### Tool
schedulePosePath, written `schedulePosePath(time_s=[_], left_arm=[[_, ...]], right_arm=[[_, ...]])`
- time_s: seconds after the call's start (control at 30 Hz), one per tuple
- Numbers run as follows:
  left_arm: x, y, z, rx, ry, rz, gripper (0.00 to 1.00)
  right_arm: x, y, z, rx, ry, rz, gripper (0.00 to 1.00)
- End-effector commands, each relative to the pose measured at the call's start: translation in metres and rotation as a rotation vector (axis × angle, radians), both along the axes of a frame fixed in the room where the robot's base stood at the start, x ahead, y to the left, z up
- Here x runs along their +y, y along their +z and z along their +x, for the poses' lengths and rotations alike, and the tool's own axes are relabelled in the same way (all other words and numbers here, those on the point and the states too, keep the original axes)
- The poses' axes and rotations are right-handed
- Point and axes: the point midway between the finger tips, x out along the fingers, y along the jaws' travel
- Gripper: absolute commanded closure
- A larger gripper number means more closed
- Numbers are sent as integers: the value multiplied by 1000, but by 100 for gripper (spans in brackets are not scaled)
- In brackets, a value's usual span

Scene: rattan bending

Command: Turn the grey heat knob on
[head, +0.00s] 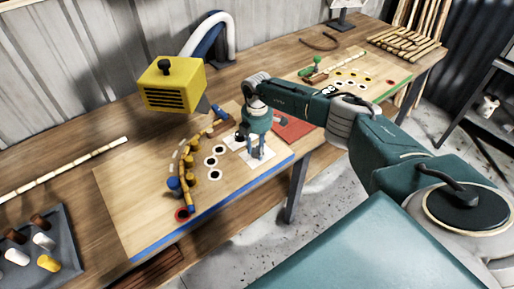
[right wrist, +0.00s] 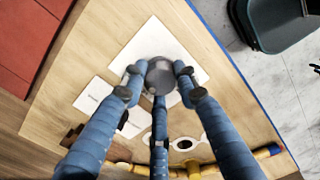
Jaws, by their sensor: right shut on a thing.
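The grey heat knob (right wrist: 160,74) is round and sits on a white plate (right wrist: 172,40) on the wooden board in the right wrist view. My right gripper (right wrist: 160,82) points down at it, with its three blue fingers closed around the knob's sides. In the head view my right gripper (head: 257,152) stands over the white plate near the board's blue front edge, and its fingers hide the knob. I cannot tell the knob's setting. My left gripper is not in view.
A yellow vented box (head: 172,86) stands left of my right gripper. A bent rattan pole (head: 190,170) lies along pegs on the board. A grey tray (head: 66,225) of pegs is at lower left. A red mat (head: 295,130) lies behind my right gripper.

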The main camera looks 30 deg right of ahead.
Motion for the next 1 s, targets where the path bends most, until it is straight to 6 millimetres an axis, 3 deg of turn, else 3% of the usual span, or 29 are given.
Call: schedulePosePath(time_s=[0.33, 0.37, 0.43, 0.77, 0.87, 1.0], left_arm=[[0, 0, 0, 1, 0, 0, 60], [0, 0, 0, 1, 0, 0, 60], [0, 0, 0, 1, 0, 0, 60], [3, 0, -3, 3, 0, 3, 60], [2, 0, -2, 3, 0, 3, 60], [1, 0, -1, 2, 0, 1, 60]], right_arm=[[-4, 4, 3, -10, -6, -5, 96], [-4, 4, 3, -10, -6, -5, 66], [-3, 3, 3, -8, -6, -4, 52], [-1, 3, 1, -4, -2, -1, 51], [-1, 12, 2, -6, -1, -1, 51], [-2, 37, 2, -8, -1, -2, 51]])
